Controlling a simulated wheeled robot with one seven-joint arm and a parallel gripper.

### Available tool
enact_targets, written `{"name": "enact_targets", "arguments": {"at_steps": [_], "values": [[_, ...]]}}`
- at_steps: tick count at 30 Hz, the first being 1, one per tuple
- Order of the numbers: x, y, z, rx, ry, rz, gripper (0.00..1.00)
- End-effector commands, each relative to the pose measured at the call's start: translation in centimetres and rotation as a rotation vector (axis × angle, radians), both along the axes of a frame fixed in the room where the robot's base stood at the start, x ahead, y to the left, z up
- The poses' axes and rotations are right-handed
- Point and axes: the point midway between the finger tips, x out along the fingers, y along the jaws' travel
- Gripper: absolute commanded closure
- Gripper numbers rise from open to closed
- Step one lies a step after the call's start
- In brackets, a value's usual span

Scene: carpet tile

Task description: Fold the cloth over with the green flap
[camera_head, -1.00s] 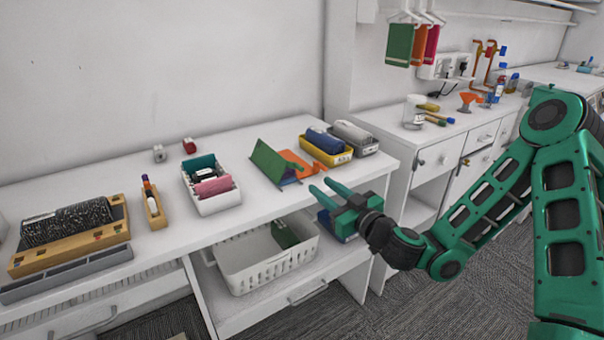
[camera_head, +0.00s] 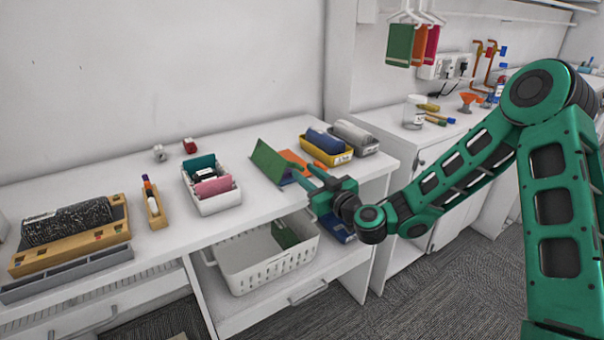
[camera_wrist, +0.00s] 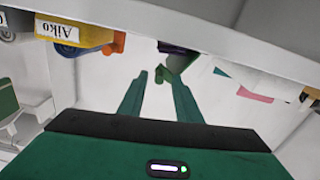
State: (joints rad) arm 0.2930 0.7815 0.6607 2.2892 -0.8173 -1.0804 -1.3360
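The cloth lies near the front edge of the white counter, with a green flap (camera_head: 268,160) standing up at a slant on its left and an orange part (camera_head: 296,158) lying flat on its right. My gripper (camera_head: 307,174) is at the counter's front edge, with its fingers pointing at the near side of the cloth. In the wrist view the two fingers (camera_wrist: 157,78) are apart, with green cloth (camera_wrist: 179,60) just beyond the right fingertip and orange (camera_wrist: 116,43) to the left. I cannot tell whether a finger touches the cloth.
Yellow (camera_head: 327,152) and grey (camera_head: 357,139) bins stand behind and right of the cloth. A white bin (camera_head: 215,205) with folded cloths stands to its left. A white basket (camera_head: 262,268) sits on the shelf below. The counter between cloth and white bin is clear.

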Motion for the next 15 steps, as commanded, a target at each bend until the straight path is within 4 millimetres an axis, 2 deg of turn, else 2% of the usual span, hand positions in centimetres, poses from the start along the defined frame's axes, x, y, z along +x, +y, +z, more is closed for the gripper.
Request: {"name": "enact_targets", "arguments": {"at_steps": [6, 15], "values": [[1.3, 0.8, 0.0, -0.001, 0.001, -0.001, 0.69], [1.6, 0.9, 0.0, 0.000, 0.001, -0.002, 0.69]]}}
